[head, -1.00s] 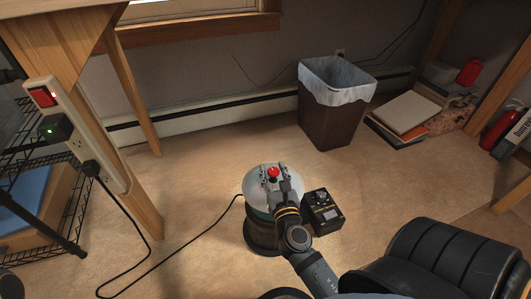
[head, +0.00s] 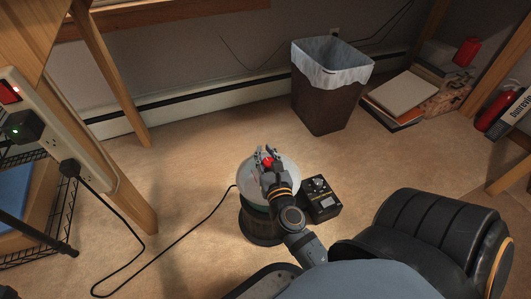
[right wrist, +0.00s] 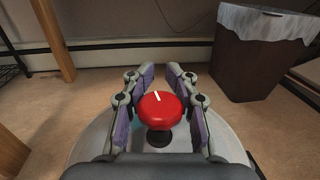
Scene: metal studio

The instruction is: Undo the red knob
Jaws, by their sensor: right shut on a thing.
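The red knob (head: 268,161) sits on a short dark stem at the middle of a pale round lid (head: 289,180). The lid tops a dark round drum (head: 258,227) on the floor. My right gripper (head: 266,154) reaches over the lid from the front and is shut on the knob. In the right wrist view the knob (right wrist: 160,108) lies between the purple-padded fingers (right wrist: 160,78), and its white mark points up and slightly left. The knob's lower sides are partly hidden. My left gripper is not in view.
A black box with a dial (head: 320,200) stands close to the drum's right. A black cord (head: 190,232) runs left from the drum. A brown bin (head: 327,98) stands behind. A wooden table leg (head: 110,170) is at left.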

